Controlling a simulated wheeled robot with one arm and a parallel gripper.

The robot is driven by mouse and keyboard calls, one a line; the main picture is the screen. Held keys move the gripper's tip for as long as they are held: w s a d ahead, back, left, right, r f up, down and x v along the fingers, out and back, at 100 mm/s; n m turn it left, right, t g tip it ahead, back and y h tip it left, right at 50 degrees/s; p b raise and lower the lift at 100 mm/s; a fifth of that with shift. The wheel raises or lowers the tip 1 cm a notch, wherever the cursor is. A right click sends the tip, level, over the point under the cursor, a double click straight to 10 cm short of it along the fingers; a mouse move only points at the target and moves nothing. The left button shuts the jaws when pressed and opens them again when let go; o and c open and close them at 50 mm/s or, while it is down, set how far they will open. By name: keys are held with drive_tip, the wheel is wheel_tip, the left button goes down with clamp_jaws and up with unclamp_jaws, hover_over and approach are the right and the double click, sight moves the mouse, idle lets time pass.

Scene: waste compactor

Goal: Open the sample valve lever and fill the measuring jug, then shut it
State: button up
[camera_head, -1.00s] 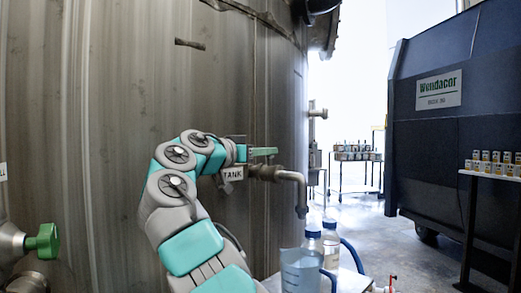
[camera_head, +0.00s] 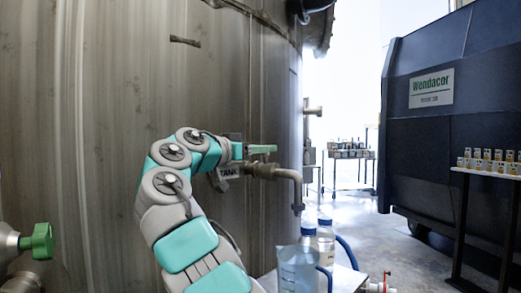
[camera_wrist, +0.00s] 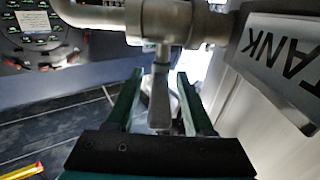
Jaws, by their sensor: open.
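The sample valve (camera_head: 262,171) sticks out of the tank wall beside a TANK label (camera_head: 229,172), and its spout (camera_head: 297,195) bends down. The wrist view shows the valve body (camera_wrist: 165,22) with a grey lever (camera_wrist: 160,100) on its stem. My gripper (camera_wrist: 160,74) is open, with one green finger on each side of the lever; I cannot tell whether either touches it. In the head view my gripper (camera_head: 263,149) is at the valve. The translucent blue measuring jug (camera_head: 297,266) stands upright below the spout. Its contents are unclear, and no flow shows.
Blue-capped bottles (camera_head: 326,243) stand close behind the jug on a small stand (camera_head: 348,281). A green-handled valve (camera_head: 40,241) is at left. A dark compactor (camera_head: 455,130) and a rack of small containers (camera_head: 488,166) are at right. Open floor lies between.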

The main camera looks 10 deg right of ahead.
drive_tip(key=v, duration=0.7)
drive_tip(key=shift+s+a, duration=0.25)
drive_tip(key=shift+a, duration=0.1)
idle(0.7)
drive_tip(key=b+x, duration=0.2)
drive_tip(key=x, duration=0.6)
drive_tip(key=shift+d+f, duration=0.15)
idle(0.3)
